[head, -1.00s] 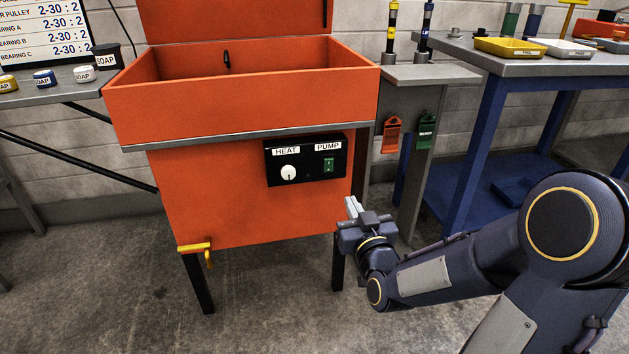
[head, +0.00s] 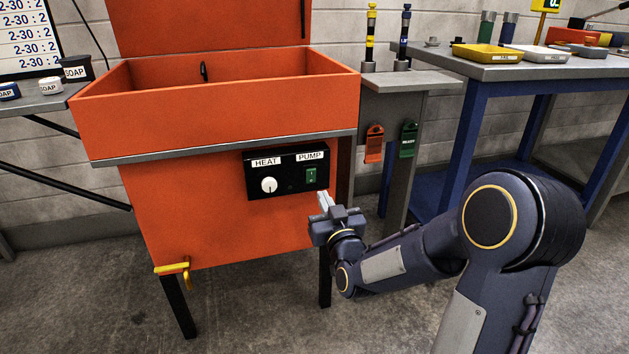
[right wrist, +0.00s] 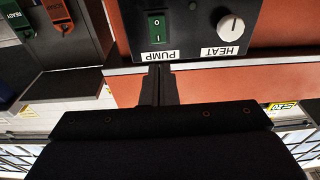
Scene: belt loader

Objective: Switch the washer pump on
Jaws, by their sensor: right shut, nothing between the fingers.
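The orange washer (head: 225,215) stands in front of me with its lid up. Its black control panel (head: 286,173) carries a white HEAT knob (head: 269,185) and a green PUMP rocker switch (head: 311,175). The switch also shows in the right wrist view (right wrist: 157,27), where the panel appears upside down; I cannot tell which way the rocker is set. My right gripper (head: 324,201) is shut and empty, just below and slightly right of the switch in the head view. In the right wrist view its fingers (right wrist: 158,82) point toward the PUMP label. My left gripper is not in view.
A yellow-handled drain valve (head: 172,268) sticks out at the washer's lower left. An orange tag (head: 374,144) and a green tag (head: 409,141) hang right of the washer. A blue-legged bench (head: 490,70) with trays stands at right. Soap containers (head: 76,68) stand at left.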

